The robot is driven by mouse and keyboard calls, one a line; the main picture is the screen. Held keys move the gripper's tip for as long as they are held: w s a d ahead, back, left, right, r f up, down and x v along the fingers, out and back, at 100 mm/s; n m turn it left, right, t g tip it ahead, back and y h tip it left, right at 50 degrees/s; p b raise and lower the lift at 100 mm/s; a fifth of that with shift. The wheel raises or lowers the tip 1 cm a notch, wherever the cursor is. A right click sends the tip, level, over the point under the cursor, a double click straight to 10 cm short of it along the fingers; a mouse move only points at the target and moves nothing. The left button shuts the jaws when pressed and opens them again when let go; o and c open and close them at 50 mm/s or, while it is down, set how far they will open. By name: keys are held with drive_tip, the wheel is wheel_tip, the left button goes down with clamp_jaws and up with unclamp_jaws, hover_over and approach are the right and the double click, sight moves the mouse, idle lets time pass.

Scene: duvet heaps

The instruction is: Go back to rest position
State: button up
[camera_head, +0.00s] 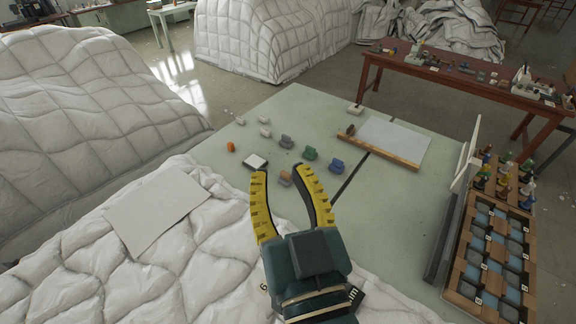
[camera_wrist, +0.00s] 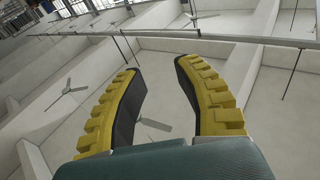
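My gripper (camera_head: 283,182) shows in the head view over the near part of a pale green table (camera_head: 225,150), above the edge of a white duvet. Its two yellow-ridged fingers are spread apart with nothing between them in the grip. In the wrist view my gripper (camera_wrist: 155,80) is also open and empty. It points toward the ceiling, with fans and beams behind the fingers.
A duvet heap (camera_head: 75,95) fills the left, and another duvet (camera_head: 150,275) with a white sheet (camera_head: 158,210) lies in front. Small blocks, including a green one (camera_head: 310,153), stand on the table. A wooden compartment tray (camera_head: 490,255) is at right; a brown table (camera_head: 450,75) stands behind.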

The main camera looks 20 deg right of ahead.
drive_tip(key=s+r+t+p, duration=0.3)
drive_tip(key=r+p, duration=0.9)
drive_tip(key=r, duration=0.7)
wheel_tip(320, 180, down, 40)
drive_tip(key=b, duration=3.9)
drive_tip(key=shift+n, duration=0.3)
